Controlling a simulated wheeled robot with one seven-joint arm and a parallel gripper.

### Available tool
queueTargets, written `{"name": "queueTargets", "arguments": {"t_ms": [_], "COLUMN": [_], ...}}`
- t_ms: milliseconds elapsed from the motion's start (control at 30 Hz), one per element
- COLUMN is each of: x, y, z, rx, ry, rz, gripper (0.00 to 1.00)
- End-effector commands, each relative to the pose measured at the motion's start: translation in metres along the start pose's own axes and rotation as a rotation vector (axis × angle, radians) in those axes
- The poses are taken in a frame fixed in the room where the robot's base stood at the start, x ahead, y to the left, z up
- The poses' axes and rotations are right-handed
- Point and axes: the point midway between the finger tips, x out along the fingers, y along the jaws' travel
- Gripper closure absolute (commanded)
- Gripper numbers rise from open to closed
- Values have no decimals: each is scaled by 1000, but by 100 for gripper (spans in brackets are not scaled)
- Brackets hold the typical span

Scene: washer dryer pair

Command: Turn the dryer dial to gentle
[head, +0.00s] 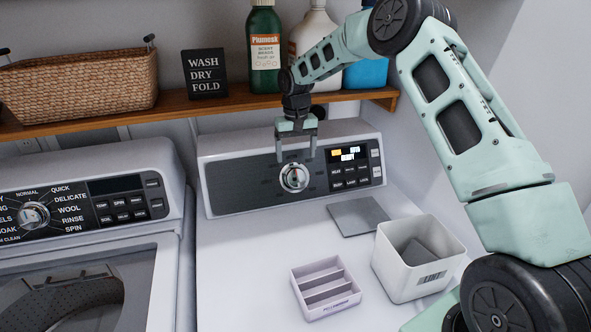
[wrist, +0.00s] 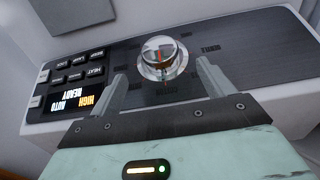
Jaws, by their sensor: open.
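The dryer (head: 225,150) stands at the right, with a dark control panel on its sloped back console. Its round silver dial (head: 294,178) sits mid-panel and also shows in the wrist view (wrist: 160,62). A small red mark shows on the dial face, but I cannot tell which setting it points to. The labels around it are too dim to read surely. My gripper (head: 296,157) is open above the dial, fingers pointing down toward the panel. In the wrist view the two fingers (wrist: 161,80) are on either side of the dial's near edge, apparently apart from it.
The dryer display (wrist: 73,107) reads HIGH, AUTO and READY, with buttons beside it. The washer (head: 170,200) with its own dial (head: 33,215) is at left. A white bin (head: 405,285), divided tray (head: 327,306) and grey sheet (head: 357,216) lie on the dryer top. A wooden shelf (head: 215,104) is above.

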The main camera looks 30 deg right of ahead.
Motion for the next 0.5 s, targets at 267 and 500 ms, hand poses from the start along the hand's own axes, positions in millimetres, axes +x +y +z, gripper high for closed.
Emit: {"name": "queueTargets", "arguments": {"t_ms": [267,500], "x": [51,73], "y": [0,0], "z": [1,0], "rx": [0,0], "ry": [-3,0], "rz": [-1,0], "gripper": [19,19]}}
